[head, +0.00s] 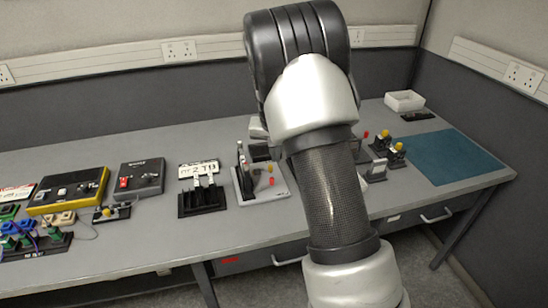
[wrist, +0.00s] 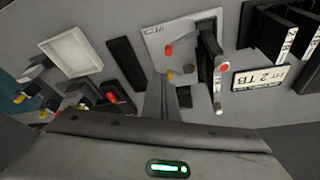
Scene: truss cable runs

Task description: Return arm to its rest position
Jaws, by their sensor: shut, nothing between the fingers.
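My arm rises through the middle of the head view, its elbow high above the bench, and it hides part of the bench behind it. My gripper (wrist: 158,88) shows in the wrist view as narrow grey fingers, shut and empty, pointing at the bench. It is near a pale board (wrist: 182,38) with an upright dark holder and red and yellow knobs. The same board (head: 272,191) stands just left of my arm in the head view. I cannot tell the gap between fingers and board.
The grey bench (head: 150,240) runs along the wall. A black slotted rack (head: 201,202), a dark grey box (head: 140,178) and a yellow-edged case (head: 70,190) stand left. A teal mat (head: 452,157) and a white tray (head: 404,100) lie right. The bench's front strip is mostly clear.

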